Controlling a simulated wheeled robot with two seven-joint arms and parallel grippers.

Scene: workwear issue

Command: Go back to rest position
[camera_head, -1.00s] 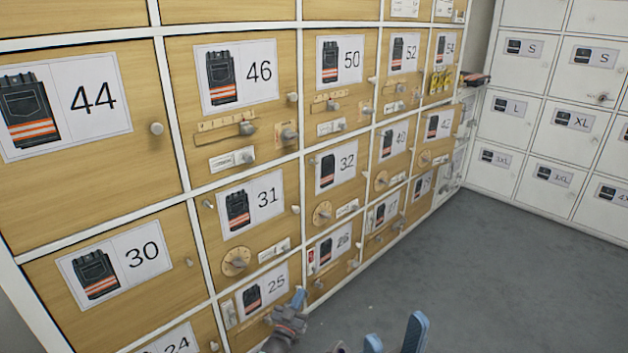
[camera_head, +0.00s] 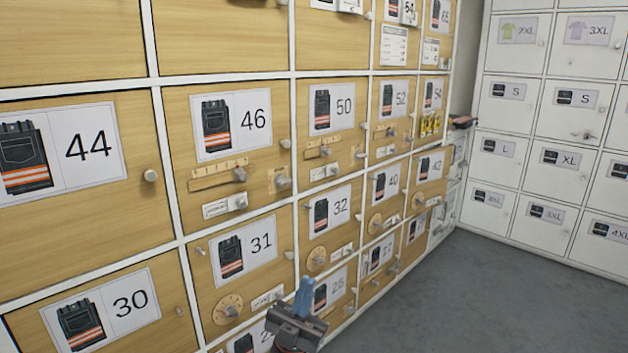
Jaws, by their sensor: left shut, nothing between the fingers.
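My left gripper (camera_head: 304,297) shows at the bottom centre of the head view, with blue fingers above a dark grey body. Its fingers are together with nothing visible between them. It is in front of the lower wooden locker doors and hides part of the ones near numbers 25 and 26. I cannot tell whether it touches a door. My right gripper is out of view.
A wall of wooden locker doors in white frames, such as the door marked 46 (camera_head: 226,150), fills the left and centre, with knobs and sliders sticking out. White lockers (camera_head: 577,115) stand at the right. The grey floor (camera_head: 480,300) between them is clear.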

